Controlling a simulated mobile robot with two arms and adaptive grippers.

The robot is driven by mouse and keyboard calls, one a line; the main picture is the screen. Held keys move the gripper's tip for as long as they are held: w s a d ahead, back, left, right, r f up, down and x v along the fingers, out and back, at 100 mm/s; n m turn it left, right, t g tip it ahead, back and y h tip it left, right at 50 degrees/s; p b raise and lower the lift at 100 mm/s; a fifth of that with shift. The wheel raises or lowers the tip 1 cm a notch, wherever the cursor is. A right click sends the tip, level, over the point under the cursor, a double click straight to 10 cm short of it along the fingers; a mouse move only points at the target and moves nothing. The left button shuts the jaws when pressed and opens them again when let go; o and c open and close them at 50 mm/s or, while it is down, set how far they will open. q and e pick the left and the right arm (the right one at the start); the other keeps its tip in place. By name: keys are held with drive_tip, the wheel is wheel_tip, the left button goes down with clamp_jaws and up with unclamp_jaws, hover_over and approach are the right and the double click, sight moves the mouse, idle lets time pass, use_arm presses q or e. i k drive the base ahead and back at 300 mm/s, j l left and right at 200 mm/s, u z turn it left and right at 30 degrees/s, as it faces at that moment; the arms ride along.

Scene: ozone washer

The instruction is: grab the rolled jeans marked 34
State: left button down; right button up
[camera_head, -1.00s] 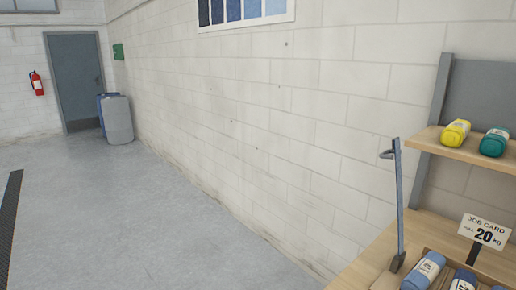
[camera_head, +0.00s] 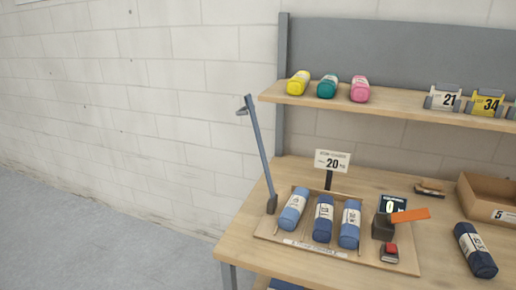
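Three rolled jeans lie side by side on a wooden board (camera_head: 268,232) on the workbench: a light blue roll (camera_head: 293,209), a dark blue roll (camera_head: 323,219) and a mid-blue roll (camera_head: 349,225). A fourth, navy roll (camera_head: 475,250) lies apart on the bench at the right. Each has a white label band, but the numbers are too small to read for sure. A yellow tag reading 34 (camera_head: 487,103) stands on the shelf beside a tag reading 21 (camera_head: 444,98). Neither of my grippers is in view.
The shelf (camera_head: 400,107) holds yellow, teal and pink rolls. A 20 sign (camera_head: 332,161), a grey lever (camera_head: 260,152), a dark device with an orange arm (camera_head: 410,215), a red button (camera_head: 391,250) and a cardboard box (camera_head: 485,197) crowd the bench. Floor at left is clear.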

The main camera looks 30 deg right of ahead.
sight(350, 228)
drive_tip(key=i+z, duration=0.1)
drive_tip(key=z, duration=0.35)
drive_tip(key=i+j+z, duration=0.1)
drive_tip(key=z, duration=0.35)
drive_tip(key=i+j+z, duration=0.1)
drive_tip(key=z, duration=0.35)
drive_tip(key=j+z, duration=0.1)
drive_tip(key=z, duration=0.35)
drive_tip(key=i+j+z, duration=0.25)
drive_tip(key=j, duration=0.5)
drive_tip(key=i+j+z, duration=0.1)
drive_tip(key=j+z, duration=0.15)
drive_tip(key=j, duration=0.45)
drive_tip(key=j+z, duration=0.3)
drive_tip(key=j, duration=0.5)
drive_tip(key=i+j, duration=0.1)
drive_tip(key=j, duration=0.35)
